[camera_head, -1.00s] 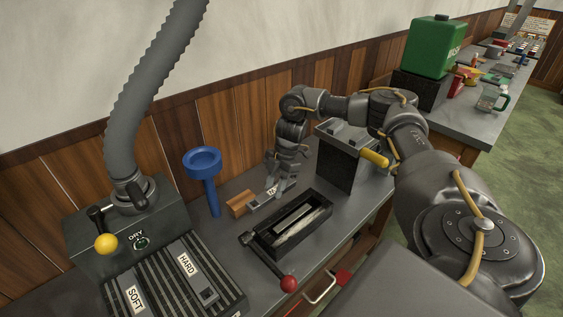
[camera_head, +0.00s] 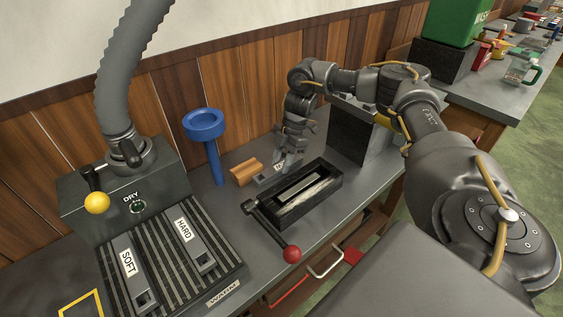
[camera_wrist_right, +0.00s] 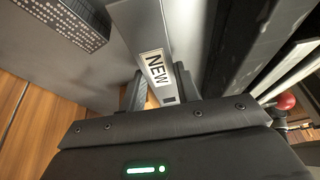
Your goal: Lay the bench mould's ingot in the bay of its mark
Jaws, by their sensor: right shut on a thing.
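The bench mould (camera_head: 331,189) is a black open-topped box on the bench. My right gripper (camera_head: 289,164) is low over the bench just behind the mould. It is shut on a grey bar labelled NEW (camera_wrist_right: 145,25), whose label shows between the two fingers in the right wrist view. In the head view the fingers partly hide this bar (camera_head: 263,180). My left gripper is not in view.
Grey bars marked SOFT (camera_head: 130,270) and HARD (camera_head: 190,243) lie on a ribbed plate (camera_head: 222,272) labelled WARM. A red-knobbed lever (camera_head: 290,254) juts in front of the mould. A blue funnel stand (camera_head: 204,125), wooden block (camera_head: 246,172) and dark block (camera_head: 352,140) stand nearby.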

